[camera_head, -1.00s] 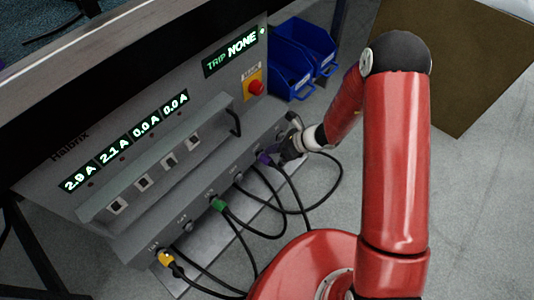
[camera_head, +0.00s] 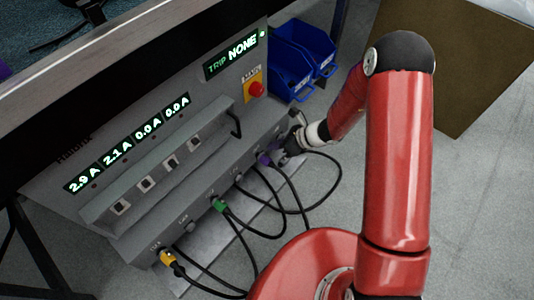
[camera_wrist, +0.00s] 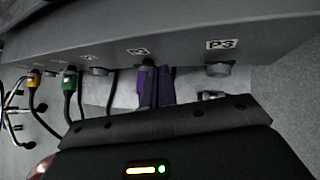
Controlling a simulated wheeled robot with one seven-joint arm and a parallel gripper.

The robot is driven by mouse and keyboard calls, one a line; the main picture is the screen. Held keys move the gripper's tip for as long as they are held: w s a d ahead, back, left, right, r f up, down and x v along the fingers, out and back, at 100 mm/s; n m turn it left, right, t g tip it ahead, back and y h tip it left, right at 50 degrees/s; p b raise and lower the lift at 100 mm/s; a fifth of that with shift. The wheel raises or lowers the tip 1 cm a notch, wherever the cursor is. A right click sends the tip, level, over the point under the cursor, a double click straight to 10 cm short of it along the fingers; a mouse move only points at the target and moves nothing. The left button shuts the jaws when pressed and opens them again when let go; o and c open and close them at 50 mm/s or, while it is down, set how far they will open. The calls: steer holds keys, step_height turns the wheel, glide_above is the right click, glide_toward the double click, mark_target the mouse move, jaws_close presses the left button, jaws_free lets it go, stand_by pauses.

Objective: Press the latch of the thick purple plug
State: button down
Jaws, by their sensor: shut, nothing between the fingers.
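The thick purple plug (camera_head: 264,159) sits in a socket on the lower ledge of the grey panel, with a black cable hanging from it. In the wrist view the purple plug (camera_wrist: 148,88) stands below a socket label, just beyond the dark gripper body. My gripper (camera_head: 288,147) is shut and empty, close to the right of the plug in the head view. Whether it touches the plug I cannot tell. The latch cannot be made out, and the gripper body hides the plug's lower end in the wrist view.
A green plug (camera_head: 219,205) and a yellow plug (camera_head: 167,257) sit farther left along the ledge, their black cables looping over the floor. An empty socket (camera_wrist: 218,68) labelled P3 is right of the purple plug. Blue bins (camera_head: 290,70) stand behind.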

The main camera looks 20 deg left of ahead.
steer(key=shift+w+d+r+p, duration=0.35)
steer(key=shift+w+r+p, duration=0.35)
steer(key=shift+w+r, duration=0.1)
steer(key=shift+w+d+r+p, duration=0.3)
steer(key=shift+w+r+p, duration=0.4)
steer(key=shift+r, duration=0.1)
steer(key=shift+r, duration=0.1)
